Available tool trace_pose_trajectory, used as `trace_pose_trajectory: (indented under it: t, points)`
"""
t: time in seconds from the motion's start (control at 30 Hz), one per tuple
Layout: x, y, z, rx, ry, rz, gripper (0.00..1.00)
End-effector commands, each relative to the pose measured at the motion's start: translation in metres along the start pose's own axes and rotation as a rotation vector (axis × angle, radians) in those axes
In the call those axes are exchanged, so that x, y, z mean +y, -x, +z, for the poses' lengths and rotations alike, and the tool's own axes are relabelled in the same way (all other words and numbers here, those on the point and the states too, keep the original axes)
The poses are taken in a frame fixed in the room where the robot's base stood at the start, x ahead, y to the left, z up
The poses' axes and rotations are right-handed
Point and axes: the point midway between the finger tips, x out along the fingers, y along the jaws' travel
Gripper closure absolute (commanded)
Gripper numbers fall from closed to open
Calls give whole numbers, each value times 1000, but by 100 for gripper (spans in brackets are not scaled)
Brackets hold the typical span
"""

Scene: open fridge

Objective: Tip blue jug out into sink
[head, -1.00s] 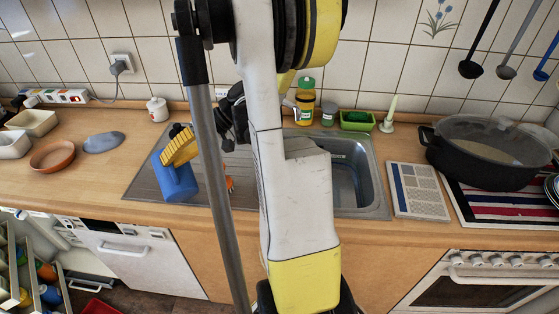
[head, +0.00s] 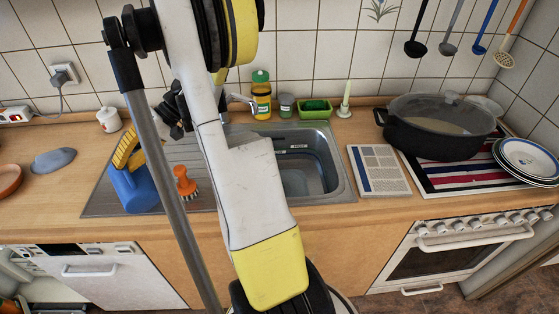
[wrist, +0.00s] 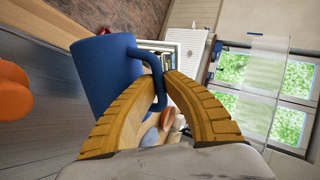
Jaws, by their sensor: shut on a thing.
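The blue jug (head: 133,188) is at the left end of the sink's drainboard, away from the basin. It looks slightly tilted in the head view; whether it touches the drainboard I cannot tell. My gripper (head: 127,150) has yellow ribbed fingers at the jug's upper side. In the wrist view the jug (wrist: 100,75) is at upper left, and my gripper (wrist: 163,88) is shut on its handle. The jug's inside is hidden. The steel sink (head: 346,185) has its basin right of my arm, which covers part of the basin's left side.
An orange brush (head: 186,187) stands on the drainboard just right of the jug. The tap (head: 240,99), a yellow bottle (head: 261,95) and a green tray (head: 315,108) line the back. A newspaper (head: 379,170) and a black pot (head: 438,130) are to the right.

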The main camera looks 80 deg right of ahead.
Motion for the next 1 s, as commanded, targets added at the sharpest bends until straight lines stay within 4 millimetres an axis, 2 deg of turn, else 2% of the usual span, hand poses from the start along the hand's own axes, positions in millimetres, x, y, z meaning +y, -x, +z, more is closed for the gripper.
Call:
trace_pose_trajectory:
  t: [0.23,0.6,1.0]
  points:
    - [0,1,-2,-3,-7,-2,100]
    - [-7,9,-32,-96,-171,-33,100]
    - [-7,9,-33,-102,-183,-35,100]
